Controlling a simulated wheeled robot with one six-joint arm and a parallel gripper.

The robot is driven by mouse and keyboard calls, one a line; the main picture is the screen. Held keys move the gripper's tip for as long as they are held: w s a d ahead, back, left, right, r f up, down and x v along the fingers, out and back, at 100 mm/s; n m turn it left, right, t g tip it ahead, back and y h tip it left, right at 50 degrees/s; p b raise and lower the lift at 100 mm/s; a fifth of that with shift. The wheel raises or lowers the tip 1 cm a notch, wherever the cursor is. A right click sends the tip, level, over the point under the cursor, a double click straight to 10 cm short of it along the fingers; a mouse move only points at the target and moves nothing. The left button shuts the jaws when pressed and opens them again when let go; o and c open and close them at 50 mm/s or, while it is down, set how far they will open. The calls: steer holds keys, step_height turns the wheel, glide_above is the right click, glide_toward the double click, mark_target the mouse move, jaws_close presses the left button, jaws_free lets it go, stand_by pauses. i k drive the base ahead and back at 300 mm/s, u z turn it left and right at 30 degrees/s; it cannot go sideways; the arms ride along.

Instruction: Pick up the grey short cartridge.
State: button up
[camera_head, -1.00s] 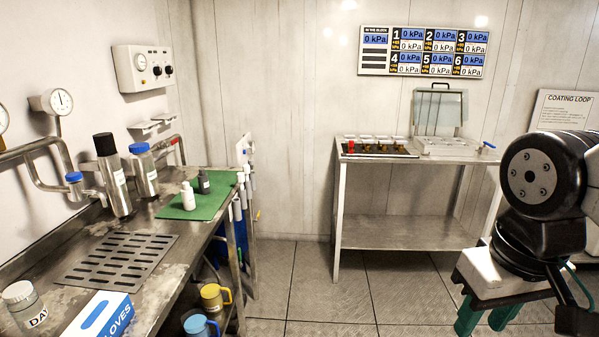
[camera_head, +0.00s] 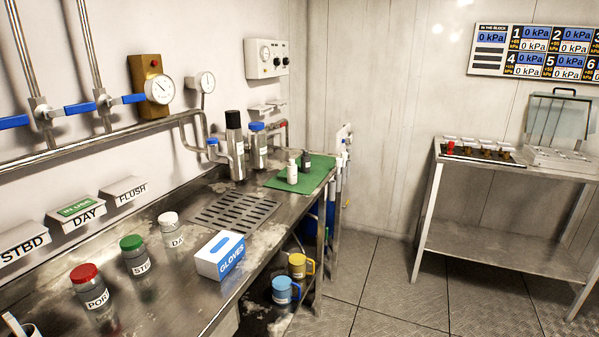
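No thing in view is clearly marked as the grey short cartridge. On the green mat (camera_head: 284,180) at the far end of the left counter stand a small dark grey bottle-like piece (camera_head: 305,162) and a white one (camera_head: 292,172). I cannot tell which piece is the cartridge. My gripper is out of view.
The steel counter (camera_head: 190,258) holds a perforated plate (camera_head: 232,211), a gloves box (camera_head: 220,256) and jars with red (camera_head: 90,285), green (camera_head: 134,255) and white lids (camera_head: 171,229). Mugs (camera_head: 286,290) stand below. A steel table (camera_head: 500,245) stands right; floor between is clear.

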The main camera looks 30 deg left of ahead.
mark_target(305, 158)
steer(key=k, duration=0.35)
steer(key=u, duration=1)
steer(key=i, duration=1)
steer(key=z, duration=0.4)
steer(key=i, duration=0.55)
steer(key=z, duration=0.8)
steer(key=i, duration=1.55)
steer(key=u, duration=0.9)
steer(key=i, duration=0.35)
steer(key=u, duration=0.2)
